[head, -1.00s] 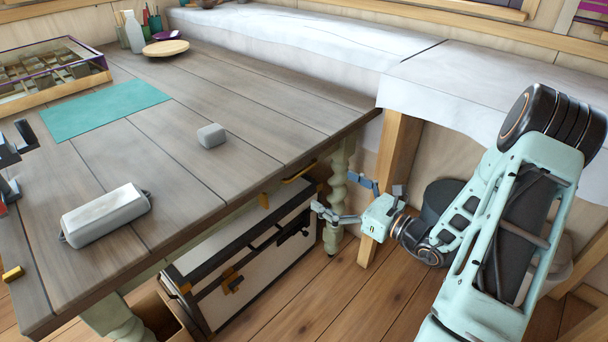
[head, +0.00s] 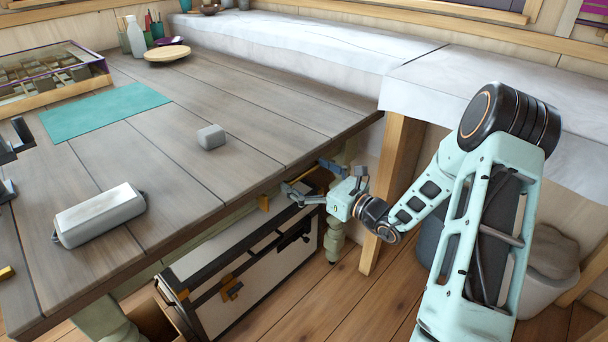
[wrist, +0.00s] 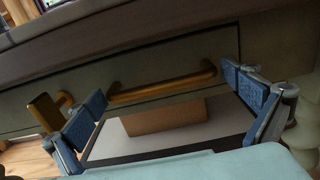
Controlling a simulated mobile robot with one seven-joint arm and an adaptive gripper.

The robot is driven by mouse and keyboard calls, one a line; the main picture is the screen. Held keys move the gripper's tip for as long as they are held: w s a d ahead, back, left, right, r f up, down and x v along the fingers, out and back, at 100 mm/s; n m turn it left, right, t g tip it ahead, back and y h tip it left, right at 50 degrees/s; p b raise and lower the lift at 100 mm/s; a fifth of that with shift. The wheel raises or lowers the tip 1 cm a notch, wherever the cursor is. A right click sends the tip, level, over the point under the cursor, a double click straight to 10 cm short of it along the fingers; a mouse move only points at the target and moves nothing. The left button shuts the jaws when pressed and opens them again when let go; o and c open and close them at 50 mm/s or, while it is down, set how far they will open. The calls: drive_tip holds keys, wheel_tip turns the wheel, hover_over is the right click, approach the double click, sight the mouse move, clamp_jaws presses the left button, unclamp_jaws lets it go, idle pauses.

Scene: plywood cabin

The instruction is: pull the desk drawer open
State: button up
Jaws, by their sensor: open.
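The desk (head: 130,165) has a grey plank top. Its drawer front (wrist: 205,60) shows in the wrist view below the desk's edge, with a long brass bar handle (wrist: 165,84) across it. In the head view the drawer front is mostly hidden under the tabletop and behind my gripper. My gripper (head: 305,180) is at the desk's right end, just under the tabletop edge. Its two blue-padded fingers are open in the wrist view (wrist: 165,105), one on each side of the handle. I cannot tell whether they touch it.
A second brass piece (wrist: 50,110) sits left of the handle. A white chest (head: 260,270) with dark trim stands under the desk. A turned desk leg (head: 335,240) and a wooden post (head: 385,190) are close to my gripper. Wooden floor is free in front.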

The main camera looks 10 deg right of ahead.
drive_tip(key=shift+c, duration=0.4)
drive_tip(key=c, duration=1.2)
drive_tip(key=shift+p+v, duration=2.65)
drive_tip(key=shift+v, duration=12)
drive_tip(key=shift+c, duration=0.2)
drive_tip(key=o, duration=1.3)
drive_tip(key=v, duration=1.2)
drive_tip(key=shift+r, duration=0.1)
